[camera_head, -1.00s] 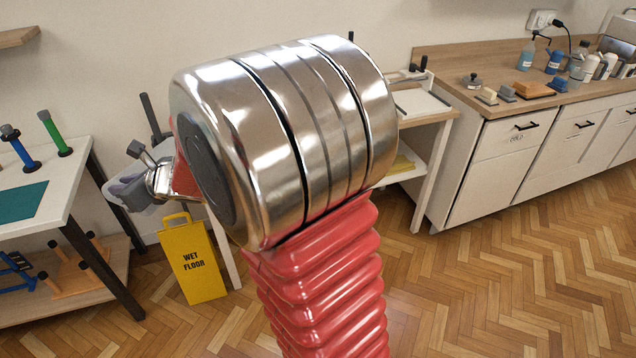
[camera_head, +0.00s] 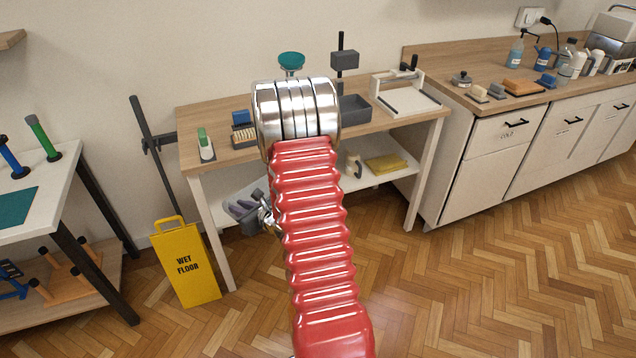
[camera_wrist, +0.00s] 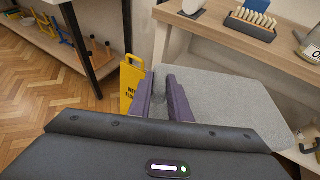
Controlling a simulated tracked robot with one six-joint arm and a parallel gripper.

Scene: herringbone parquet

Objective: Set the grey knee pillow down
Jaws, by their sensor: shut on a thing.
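The grey knee pillow (camera_wrist: 225,107) is a broad, pale grey, textured slab with rounded corners in the wrist view. My gripper (camera_wrist: 159,82) has two purple-grey fingers, shut on its left part. In the head view my gripper (camera_head: 240,209) is at the left end of the workbench's lower shelf (camera_head: 370,181), beside the front left leg. I cannot tell whether the pillow touches the shelf.
The wooden workbench top (camera_head: 222,150) overhangs the shelf. A yellow sponge (camera_head: 385,164) and a mug (camera_head: 353,165) stand on the shelf's right part. A yellow wet-floor sign (camera_head: 186,265) stands left of the bench. The parquet (camera_head: 450,290) at front right is clear.

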